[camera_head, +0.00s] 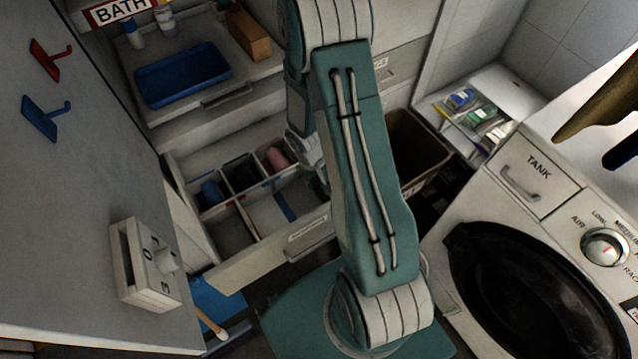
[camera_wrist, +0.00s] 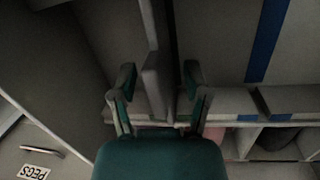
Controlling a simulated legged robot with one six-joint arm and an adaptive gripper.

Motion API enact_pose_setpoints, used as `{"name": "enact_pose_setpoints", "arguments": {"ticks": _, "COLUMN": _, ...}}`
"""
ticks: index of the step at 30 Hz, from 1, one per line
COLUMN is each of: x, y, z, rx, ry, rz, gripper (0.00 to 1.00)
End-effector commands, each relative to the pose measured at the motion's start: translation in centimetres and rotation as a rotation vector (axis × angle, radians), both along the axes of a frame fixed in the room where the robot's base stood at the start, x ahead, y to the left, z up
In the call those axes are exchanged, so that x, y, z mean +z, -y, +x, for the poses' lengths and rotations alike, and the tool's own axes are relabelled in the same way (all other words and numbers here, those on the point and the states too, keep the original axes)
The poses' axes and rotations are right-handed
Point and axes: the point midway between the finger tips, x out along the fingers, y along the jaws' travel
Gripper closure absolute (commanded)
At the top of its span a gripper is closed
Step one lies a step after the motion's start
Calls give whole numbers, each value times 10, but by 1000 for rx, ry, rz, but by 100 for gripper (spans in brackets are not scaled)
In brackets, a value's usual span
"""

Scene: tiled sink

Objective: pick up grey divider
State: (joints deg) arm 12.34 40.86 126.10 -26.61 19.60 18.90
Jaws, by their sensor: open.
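The grey divider (camera_wrist: 155,84) is a thin upright plate in the wrist view. It stands between my gripper's two fingers (camera_wrist: 157,80), with a gap visible on each side. My gripper is open, one finger to the left of the plate and one to the right. In the head view the divider (camera_head: 248,217) shows as a thin wall in the front part of the open drawer (camera_head: 262,252). My gripper's fingers are hidden in the head view behind my own arm.
Rear drawer compartments hold a blue item (camera_head: 211,193) and a pink item (camera_head: 277,158). A blue strip (camera_head: 285,206) lies on the drawer floor. A brown bin (camera_head: 418,145) and a white washing machine (camera_head: 535,240) stand right.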

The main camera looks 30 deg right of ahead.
Motion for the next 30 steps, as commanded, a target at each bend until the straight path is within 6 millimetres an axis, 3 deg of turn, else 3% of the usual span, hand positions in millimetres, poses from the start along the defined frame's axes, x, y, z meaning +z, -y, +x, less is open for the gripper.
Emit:
{"name": "enact_pose_setpoints", "arguments": {"ticks": 7, "x": -2, "y": 0, "z": 0, "rx": 0, "ry": 0, "rz": 0, "gripper": 39}}
{"name": "enact_pose_setpoints", "arguments": {"ticks": 8, "x": -2, "y": 0, "z": 0, "rx": 0, "ry": 0, "rz": 0, "gripper": 48}}
{"name": "enact_pose_setpoints", "arguments": {"ticks": 11, "x": -2, "y": 0, "z": 0, "rx": 0, "ry": 0, "rz": 0, "gripper": 92}}
{"name": "enact_pose_setpoints", "arguments": {"ticks": 12, "x": -2, "y": 0, "z": 0, "rx": 0, "ry": 0, "rz": 0, "gripper": 100}}
{"name": "enact_pose_setpoints", "arguments": {"ticks": 30, "x": 6, "y": 1, "z": 1, "rx": -4, "ry": 2, "rz": -2, "gripper": 100}}
